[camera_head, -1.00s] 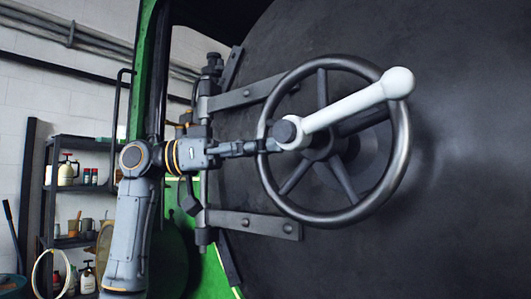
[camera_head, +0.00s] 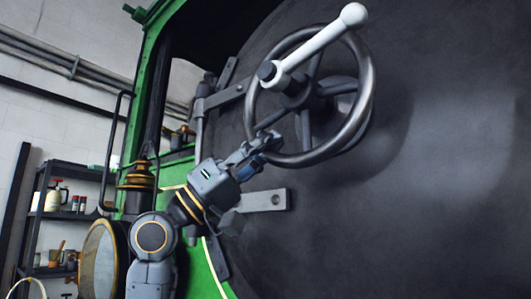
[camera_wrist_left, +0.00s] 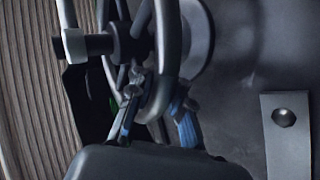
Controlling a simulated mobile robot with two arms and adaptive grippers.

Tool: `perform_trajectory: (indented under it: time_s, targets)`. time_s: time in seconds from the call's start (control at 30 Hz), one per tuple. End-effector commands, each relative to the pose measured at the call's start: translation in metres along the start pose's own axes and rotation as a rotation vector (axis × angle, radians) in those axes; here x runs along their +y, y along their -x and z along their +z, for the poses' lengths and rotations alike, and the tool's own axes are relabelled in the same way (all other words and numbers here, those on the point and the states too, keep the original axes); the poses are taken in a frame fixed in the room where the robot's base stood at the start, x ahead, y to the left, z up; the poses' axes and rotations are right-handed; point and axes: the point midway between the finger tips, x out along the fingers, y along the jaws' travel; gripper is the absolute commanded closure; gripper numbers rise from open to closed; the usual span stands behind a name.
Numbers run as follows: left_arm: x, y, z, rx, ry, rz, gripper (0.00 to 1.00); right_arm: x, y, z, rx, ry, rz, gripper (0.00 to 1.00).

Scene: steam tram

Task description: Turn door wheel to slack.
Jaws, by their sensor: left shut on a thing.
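The door wheel (camera_head: 367,88) is a grey metal ring with spokes, mounted on the large dark round door (camera_head: 440,190). A white lever handle (camera_head: 322,40) with a ball end crosses in front of its hub and points up and right. My left gripper (camera_head: 262,147) is shut on the lower left of the wheel's rim. In the left wrist view the rim (camera_wrist_left: 168,50) runs down between the two fingers (camera_wrist_left: 157,108). The fingers partly hide the rim there. My right gripper is not in view.
Flat hinge straps (camera_head: 263,201) lie across the door at its left, one just below my gripper. A green frame (camera_head: 145,85) and a round brass-rimmed lamp (camera_head: 98,262) stand left of the door. Shelves (camera_head: 70,215) with bottles are further left. The door's right side is clear.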

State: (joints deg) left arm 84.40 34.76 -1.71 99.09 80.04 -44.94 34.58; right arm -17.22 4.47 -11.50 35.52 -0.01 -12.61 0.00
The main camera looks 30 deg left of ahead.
Motion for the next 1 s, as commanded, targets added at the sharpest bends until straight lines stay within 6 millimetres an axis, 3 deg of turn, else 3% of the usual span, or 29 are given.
perform_trajectory:
  time_s: [0.2,0.67,0.7,0.8,1.0]
  targets:
    - [-0.0032,0.0011,0.0080,0.037,0.024,-0.013,1.00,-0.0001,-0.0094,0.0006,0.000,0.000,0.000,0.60]
    - [-0.0046,0.0001,0.0120,0.038,0.034,-0.017,1.00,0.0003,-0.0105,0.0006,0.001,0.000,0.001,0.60]
    - [-0.0046,0.0000,0.0121,0.038,0.034,-0.017,0.80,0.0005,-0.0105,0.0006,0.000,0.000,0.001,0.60]
    - [-0.0041,0.0001,0.0111,0.040,0.034,-0.015,0.59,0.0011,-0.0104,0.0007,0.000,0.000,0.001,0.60]
    - [-0.0022,0.0000,0.0085,0.045,0.032,-0.012,0.57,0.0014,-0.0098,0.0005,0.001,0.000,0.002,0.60]
